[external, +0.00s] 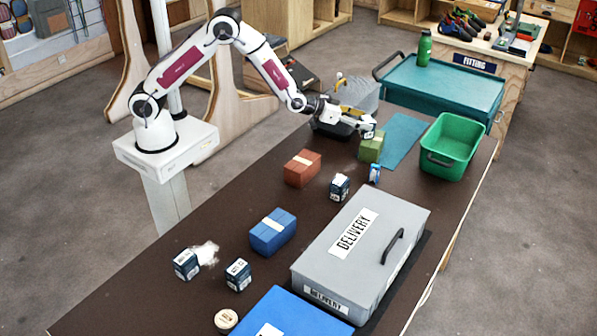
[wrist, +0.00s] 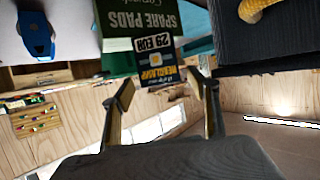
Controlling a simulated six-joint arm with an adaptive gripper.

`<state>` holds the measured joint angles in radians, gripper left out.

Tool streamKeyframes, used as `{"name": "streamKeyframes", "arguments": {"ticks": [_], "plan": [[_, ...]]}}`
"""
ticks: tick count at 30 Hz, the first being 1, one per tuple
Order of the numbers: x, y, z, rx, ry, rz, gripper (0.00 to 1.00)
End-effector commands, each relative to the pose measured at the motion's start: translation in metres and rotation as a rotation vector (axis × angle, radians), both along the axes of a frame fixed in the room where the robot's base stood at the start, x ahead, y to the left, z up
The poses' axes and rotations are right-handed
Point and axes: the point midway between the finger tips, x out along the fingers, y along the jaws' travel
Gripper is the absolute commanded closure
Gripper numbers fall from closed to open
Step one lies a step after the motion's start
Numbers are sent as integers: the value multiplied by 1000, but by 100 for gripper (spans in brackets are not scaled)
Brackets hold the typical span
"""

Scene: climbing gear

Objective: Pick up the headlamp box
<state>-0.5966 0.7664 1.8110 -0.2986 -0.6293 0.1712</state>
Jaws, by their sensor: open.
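The headlamp box (wrist: 158,66) is a small dark box with a yellow and blue printed face, its lettering upside down in the wrist view. It shows just beyond and between my fingertips, in front of the green spare pads box (wrist: 137,22). My gripper (wrist: 162,90) is open, one finger on each side of the headlamp box's near end; I cannot tell whether they touch it. In the external view my gripper (external: 367,129) is over the green box (external: 371,150) on the dark table. The headlamp box is not clear there.
A red box (external: 302,168), small dark boxes (external: 340,187) and the grey delivery case (external: 360,250) stand nearer. A green crate (external: 452,145) and teal mat (external: 402,138) are to the right.

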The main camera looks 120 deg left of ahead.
Motion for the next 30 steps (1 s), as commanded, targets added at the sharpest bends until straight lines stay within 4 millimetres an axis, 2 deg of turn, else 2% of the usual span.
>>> {"name": "streamKeyframes", "arguments": {"ticks": [9,27,28,30], "plan": [[15,17,-9,-1,0,0,40],[17,19,-10,-2,0,-1,40],[17,19,-10,-2,0,-1,45],[17,18,-10,-2,0,-1,64]]}}
